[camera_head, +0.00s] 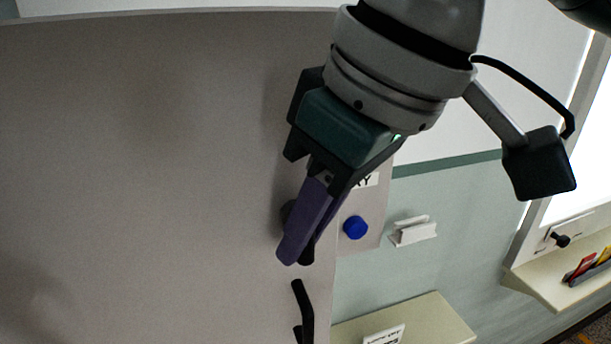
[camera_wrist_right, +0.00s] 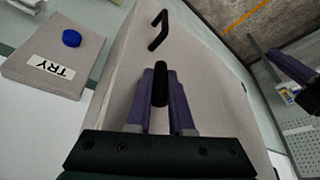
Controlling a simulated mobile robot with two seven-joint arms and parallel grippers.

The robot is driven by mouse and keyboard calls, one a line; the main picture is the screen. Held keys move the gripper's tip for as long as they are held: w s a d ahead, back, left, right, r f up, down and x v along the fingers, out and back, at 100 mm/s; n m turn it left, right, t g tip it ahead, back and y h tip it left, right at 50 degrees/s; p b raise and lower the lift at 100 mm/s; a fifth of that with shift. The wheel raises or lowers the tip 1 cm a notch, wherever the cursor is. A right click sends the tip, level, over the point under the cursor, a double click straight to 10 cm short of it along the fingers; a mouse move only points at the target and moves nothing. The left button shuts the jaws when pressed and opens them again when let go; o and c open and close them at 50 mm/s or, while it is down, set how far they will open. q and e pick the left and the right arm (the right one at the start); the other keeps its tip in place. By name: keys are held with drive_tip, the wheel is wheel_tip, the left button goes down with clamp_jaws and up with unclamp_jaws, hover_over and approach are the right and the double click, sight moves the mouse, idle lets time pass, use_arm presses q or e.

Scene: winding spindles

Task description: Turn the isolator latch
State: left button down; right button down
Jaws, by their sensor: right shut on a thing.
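My right gripper (camera_head: 299,255) reaches down to the face of a large grey panel (camera_head: 150,170), near its right edge. Its purple fingers are shut on a black latch (camera_wrist_right: 160,84), which shows as a dark bar between them in the right wrist view.
A bent black handle (camera_head: 304,310) sticks out of the panel below the fingers. Right of it are a blue button (camera_head: 355,227) beside a "TRY" label (camera_wrist_right: 52,70), a white bracket (camera_head: 412,231), a shelf (camera_head: 420,325) and a black knob (camera_head: 560,240) on a pale plate.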

idle(0.5)
drive_tip(key=c, duration=1.1)
unclamp_jaws()
drive_tip(key=b+v, duration=0.3)
drive_tip(key=v, duration=0.7)
drive_tip(key=shift+a, duration=0.15)
